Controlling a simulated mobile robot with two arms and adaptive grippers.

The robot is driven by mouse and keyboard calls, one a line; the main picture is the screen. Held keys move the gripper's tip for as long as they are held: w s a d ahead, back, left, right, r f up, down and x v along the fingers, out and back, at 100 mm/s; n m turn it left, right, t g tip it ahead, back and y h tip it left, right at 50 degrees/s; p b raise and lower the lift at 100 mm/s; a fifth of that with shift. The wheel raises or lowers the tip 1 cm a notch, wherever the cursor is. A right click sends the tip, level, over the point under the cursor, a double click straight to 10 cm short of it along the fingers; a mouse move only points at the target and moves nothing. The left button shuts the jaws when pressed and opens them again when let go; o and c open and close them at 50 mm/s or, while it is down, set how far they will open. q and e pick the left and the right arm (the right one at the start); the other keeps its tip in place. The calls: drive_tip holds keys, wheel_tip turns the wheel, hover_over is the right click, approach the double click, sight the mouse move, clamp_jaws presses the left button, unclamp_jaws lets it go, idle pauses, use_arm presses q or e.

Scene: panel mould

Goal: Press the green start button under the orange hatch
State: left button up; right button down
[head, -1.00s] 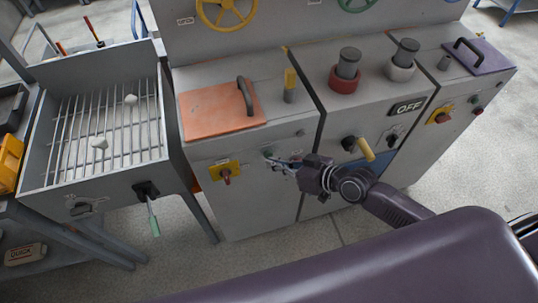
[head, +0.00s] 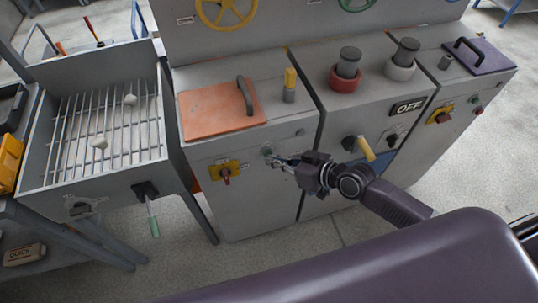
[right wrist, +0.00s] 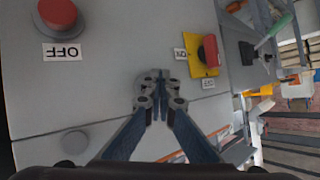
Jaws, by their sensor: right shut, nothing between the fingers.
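The orange hatch (head: 208,113) lies closed on the top of the left grey cabinet, with a dark handle (head: 245,96) at its right side. Below it on the front panel is the small green button (head: 267,152). My right gripper (head: 273,159) is shut and empty, its fingertips right by the button; I cannot tell whether they touch it. In the right wrist view the closed fingertips (right wrist: 157,78) point at the panel and the green button is hidden behind them. My left gripper is not in view.
A yellow plate with a red knob (head: 226,175) is left of the button; it also shows in the right wrist view (right wrist: 209,49). A red button (right wrist: 57,13) labelled OFF is near the gripper. A grill-like bin (head: 110,125) stands at left, its green-handled lever (head: 153,218) sticking out.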

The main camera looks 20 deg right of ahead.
drive_tip(key=shift+s+r, duration=0.1)
drive_tip(key=shift+r, duration=0.05)
drive_tip(key=shift+s+p, duration=0.45)
drive_tip(key=shift+s, duration=0.3)
drive_tip(key=s+p, duration=0.2)
drive_tip(key=s, duration=0.3)
idle(0.9)
